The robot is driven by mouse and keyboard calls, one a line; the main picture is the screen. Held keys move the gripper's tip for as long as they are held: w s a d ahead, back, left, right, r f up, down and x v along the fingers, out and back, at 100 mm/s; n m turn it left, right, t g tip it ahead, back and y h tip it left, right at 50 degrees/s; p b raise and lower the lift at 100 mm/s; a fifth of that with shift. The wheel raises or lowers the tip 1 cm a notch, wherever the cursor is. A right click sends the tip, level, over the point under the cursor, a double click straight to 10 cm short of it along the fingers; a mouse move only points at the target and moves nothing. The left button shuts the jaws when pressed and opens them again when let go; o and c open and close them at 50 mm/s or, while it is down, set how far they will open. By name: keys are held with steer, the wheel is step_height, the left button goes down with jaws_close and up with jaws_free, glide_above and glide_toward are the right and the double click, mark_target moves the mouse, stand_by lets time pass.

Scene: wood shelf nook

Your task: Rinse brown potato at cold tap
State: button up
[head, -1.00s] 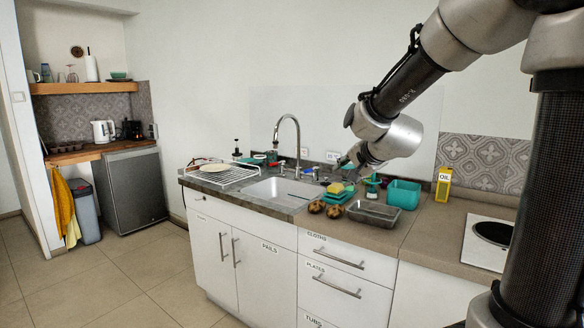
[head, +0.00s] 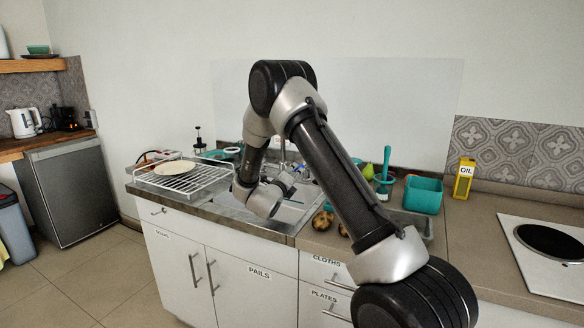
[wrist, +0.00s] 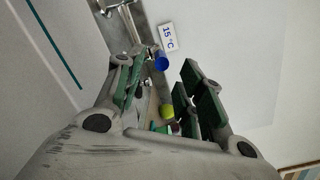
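Two brown potatoes (head: 322,219) lie on the counter right of the sink (head: 283,212); my arm partly covers the right-hand one. My gripper (head: 292,180) is over the sink near the tap, partly hidden by my wrist in the head view. In the wrist view my gripper (wrist: 160,92) has its green-padded fingers apart with nothing held between them. A blue tap knob (wrist: 160,61) shows beyond the gap between the fingers. Contact with it cannot be told. A "15 °C" label (wrist: 168,37) is on the wall behind. The spout is mostly hidden by my arm.
A wire rack with a plate (head: 184,180) stands left of the sink. Right of it are a grey tray (head: 414,222), a teal tub (head: 423,195), a brush (head: 385,175) and an oil carton (head: 464,178). A hob (head: 548,240) is far right.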

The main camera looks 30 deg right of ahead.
steer(key=x, duration=0.7)
steer(key=shift+s, duration=0.1)
jaws_close()
